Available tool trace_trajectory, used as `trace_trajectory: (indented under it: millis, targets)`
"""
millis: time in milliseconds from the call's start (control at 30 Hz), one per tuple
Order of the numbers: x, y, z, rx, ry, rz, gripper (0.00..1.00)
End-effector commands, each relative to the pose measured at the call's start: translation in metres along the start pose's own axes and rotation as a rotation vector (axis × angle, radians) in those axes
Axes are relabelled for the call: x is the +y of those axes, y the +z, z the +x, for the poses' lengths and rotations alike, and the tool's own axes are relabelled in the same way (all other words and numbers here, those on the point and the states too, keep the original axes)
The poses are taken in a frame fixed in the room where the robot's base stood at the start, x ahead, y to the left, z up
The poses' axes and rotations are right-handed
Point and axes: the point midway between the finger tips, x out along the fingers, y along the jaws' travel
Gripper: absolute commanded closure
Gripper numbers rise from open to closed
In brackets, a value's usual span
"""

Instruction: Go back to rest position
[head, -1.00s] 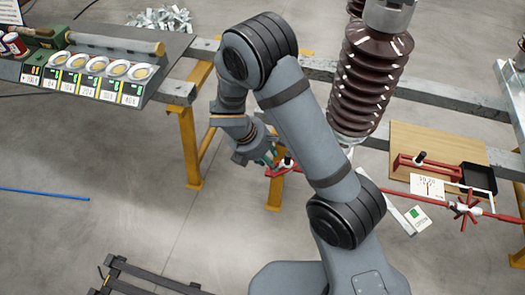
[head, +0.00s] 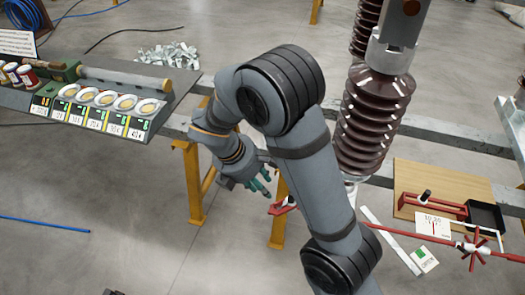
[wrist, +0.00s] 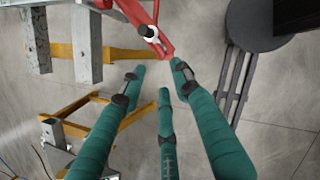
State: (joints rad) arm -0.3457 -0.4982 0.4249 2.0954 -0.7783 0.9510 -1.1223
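My gripper (head: 262,187) hangs in front of the bench frame, left of the brown ribbed insulator (head: 372,125). Its green fingers also show in the wrist view (wrist: 158,80), with their tips apart and nothing held between them. The red bar's end (head: 284,206) with a white knob is just right of the fingers in the head view. In the wrist view the red end (wrist: 146,28) lies beyond the fingertips, and I see no contact. My arm is bent, and its forearm hides part of the red bar.
A yellow trestle (head: 190,170) stands left of my gripper. A panel of round cups (head: 100,108) sits on the left bench. A wooden board (head: 425,185) with a red holder and a black tray (head: 487,215) is at the right. Open floor lies lower left.

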Motion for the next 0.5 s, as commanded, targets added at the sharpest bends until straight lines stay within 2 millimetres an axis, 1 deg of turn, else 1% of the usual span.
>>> trace_trajectory:
  millis: [167,267,367,500]
  targets:
    - [0.0,0.0,0.003,-0.001,-0.001,-0.001,0.69]
    - [0.0,0.001,0.012,-0.002,-0.002,-0.001,0.69]
    - [-0.001,0.001,0.028,-0.002,-0.005,-0.002,0.69]
    - [-0.001,0.001,0.056,-0.004,-0.005,-0.003,0.69]
